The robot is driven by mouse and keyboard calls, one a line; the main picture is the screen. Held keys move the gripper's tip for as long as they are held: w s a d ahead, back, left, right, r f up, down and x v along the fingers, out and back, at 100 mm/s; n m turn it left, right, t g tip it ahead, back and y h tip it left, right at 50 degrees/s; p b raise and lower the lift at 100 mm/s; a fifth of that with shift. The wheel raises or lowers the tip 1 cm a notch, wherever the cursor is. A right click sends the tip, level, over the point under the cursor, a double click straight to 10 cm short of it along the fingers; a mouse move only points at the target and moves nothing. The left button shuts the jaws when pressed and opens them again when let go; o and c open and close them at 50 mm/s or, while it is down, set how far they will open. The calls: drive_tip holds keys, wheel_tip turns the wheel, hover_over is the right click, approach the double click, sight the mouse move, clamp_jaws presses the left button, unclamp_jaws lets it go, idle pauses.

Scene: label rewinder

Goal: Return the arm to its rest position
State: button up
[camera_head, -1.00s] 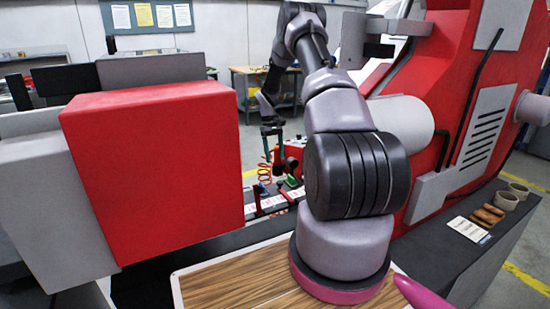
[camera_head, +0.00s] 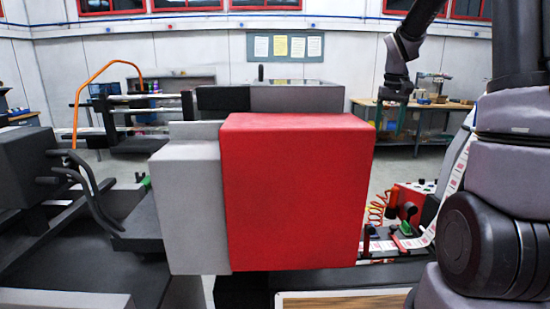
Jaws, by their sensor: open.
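My arm shows at the right of the head view, with a thick grey and black part close to the camera. Another part of it comes down from the top edge. My gripper (camera_head: 390,116) is at its lower end, small in the picture, pointing down in front of the back workbench. Its jaws are apart, and I see nothing held between them. The picture's top edge cuts off the middle of the arm.
A big red box (camera_head: 295,190) beside a grey block (camera_head: 187,210) fills the middle. To its right are a red unit with black knobs (camera_head: 412,200), an orange coiled cord (camera_head: 377,208) and a white label strip (camera_head: 452,180). A workbench (camera_head: 440,105) stands behind.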

drive_tip(key=s+a+r+m+t, duration=0.1)
drive_tip(key=s+a+r+t, duration=0.1)
drive_tip(key=s, duration=0.6)
drive_tip(key=s+a+r+t+y, duration=0.1)
drive_tip(key=s+a+r, duration=0.3)
drive_tip(key=s, duration=0.5)
drive_tip(key=s+a+r+m+t+y, duration=0.1)
drive_tip(key=s+a+r+t, duration=0.1)
drive_tip(key=s+r, duration=0.3)
drive_tip(key=s+a, duration=0.1)
drive_tip(key=s, duration=0.2)
drive_tip(key=shift+s+a+m+t, duration=0.15)
drive_tip(key=shift+a+m+t, duration=0.15)
drive_tip(key=shift+t, duration=0.1)
